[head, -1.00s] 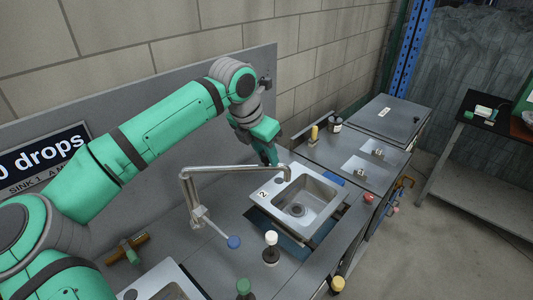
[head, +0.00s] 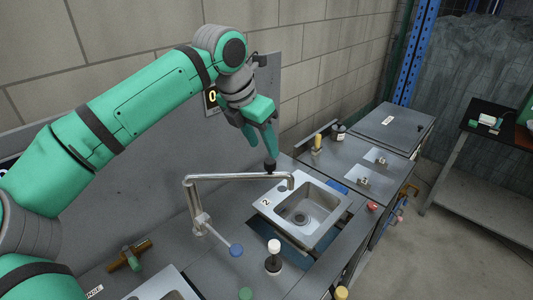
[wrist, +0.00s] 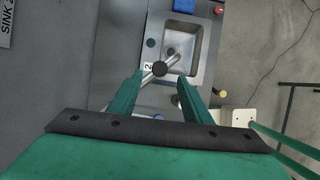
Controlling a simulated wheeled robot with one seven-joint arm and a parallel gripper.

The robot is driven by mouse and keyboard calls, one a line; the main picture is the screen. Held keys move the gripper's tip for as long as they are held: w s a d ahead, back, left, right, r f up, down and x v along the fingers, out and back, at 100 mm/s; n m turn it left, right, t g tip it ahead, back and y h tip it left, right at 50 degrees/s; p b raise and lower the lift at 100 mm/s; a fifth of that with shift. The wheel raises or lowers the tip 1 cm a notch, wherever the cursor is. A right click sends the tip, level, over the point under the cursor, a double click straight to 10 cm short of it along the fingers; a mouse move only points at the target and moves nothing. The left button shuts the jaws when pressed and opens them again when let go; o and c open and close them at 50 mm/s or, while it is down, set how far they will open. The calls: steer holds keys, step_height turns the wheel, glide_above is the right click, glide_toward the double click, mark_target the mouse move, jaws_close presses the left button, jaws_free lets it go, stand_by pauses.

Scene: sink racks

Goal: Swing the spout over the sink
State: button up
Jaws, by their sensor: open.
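In the wrist view, the spout (wrist: 146,79) reaches over the basin of the sink (wrist: 199,45). A dark round knob (head: 270,165) shows above the spout near its outer end; the knob also shows in the wrist view (wrist: 160,68). My gripper (head: 262,148) is open and empty, pointing down just above the knob. In the wrist view, its fingers (wrist: 160,76) lie on either side of the knob and spout. Contact cannot be told.
A blue-tipped lever (head: 236,249) and a white-capped post (head: 274,248) stand in front of the spout's base. A yellow bottle (head: 318,143) and dark jar (head: 338,132) stand at the back. A grey panel (head: 150,150) closes the rear.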

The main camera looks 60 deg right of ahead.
steer(key=shift+v, duration=1.2)
